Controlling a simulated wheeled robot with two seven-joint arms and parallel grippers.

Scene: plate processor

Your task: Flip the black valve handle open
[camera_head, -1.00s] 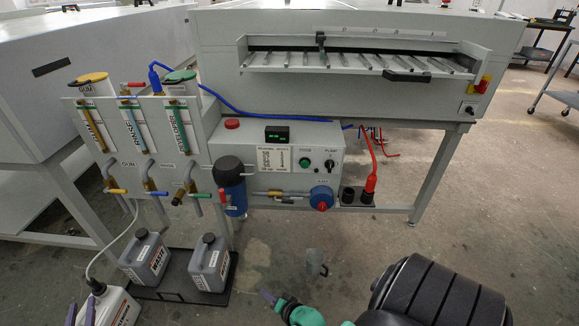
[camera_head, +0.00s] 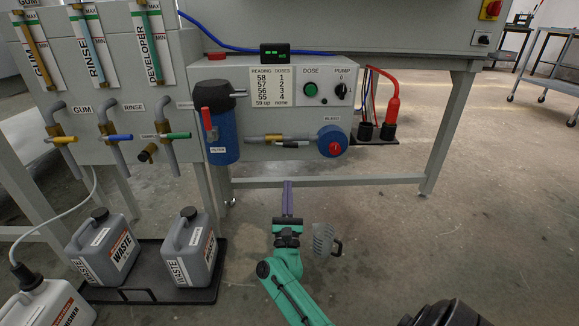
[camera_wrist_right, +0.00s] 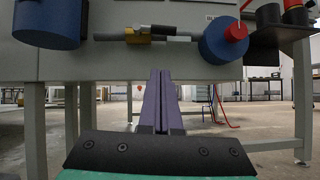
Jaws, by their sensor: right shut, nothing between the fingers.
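The black valve handle (camera_head: 293,144) lies along the horizontal pipe, to the right of a brass valve body, left of the blue round bleed unit (camera_head: 331,141) with its red knob. In the right wrist view the handle (camera_wrist_right: 176,40) also lies level along the pipe, beside the brass body (camera_wrist_right: 138,36). My right gripper (camera_head: 288,184) has purple fingers, closed together and empty, pointing toward the machine. It shows below the handle in the picture, apart from it. In the right wrist view its fingertips (camera_wrist_right: 159,73) show below and near the handle. My left gripper is out of view.
A blue filter (camera_head: 223,138) with a red lever stands left of the valve. The control box (camera_head: 240,82) is above. A black shelf with a red connector (camera_head: 391,105) is at right. Grey waste bottles (camera_head: 187,250) stand on a tray at lower left.

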